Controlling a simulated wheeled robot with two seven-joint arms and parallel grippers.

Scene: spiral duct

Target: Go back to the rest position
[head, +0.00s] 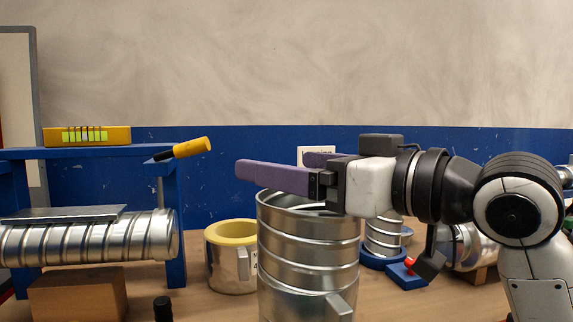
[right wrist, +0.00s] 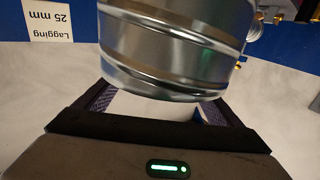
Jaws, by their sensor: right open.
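My right gripper (head: 272,164) reaches in from the right in the head view, its purple fingers apart and pointing left. It is at the top of an upright ribbed metal duct (head: 308,250), and the near finger passes in front of the back of its rim. In the right wrist view a shiny metal duct (right wrist: 170,45) fills the upper middle, beyond the spread fingers (right wrist: 158,100). I cannot tell whether the fingers touch it. My left gripper is in neither view.
A yellow-topped metal can (head: 232,270) stands left of the duct. A blue stand (head: 174,230) at left has a horizontal spiral duct (head: 90,243), a yellow level (head: 87,136) and a yellow-handled tool (head: 192,147). A smaller ribbed duct (head: 383,238) stands behind, on the right.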

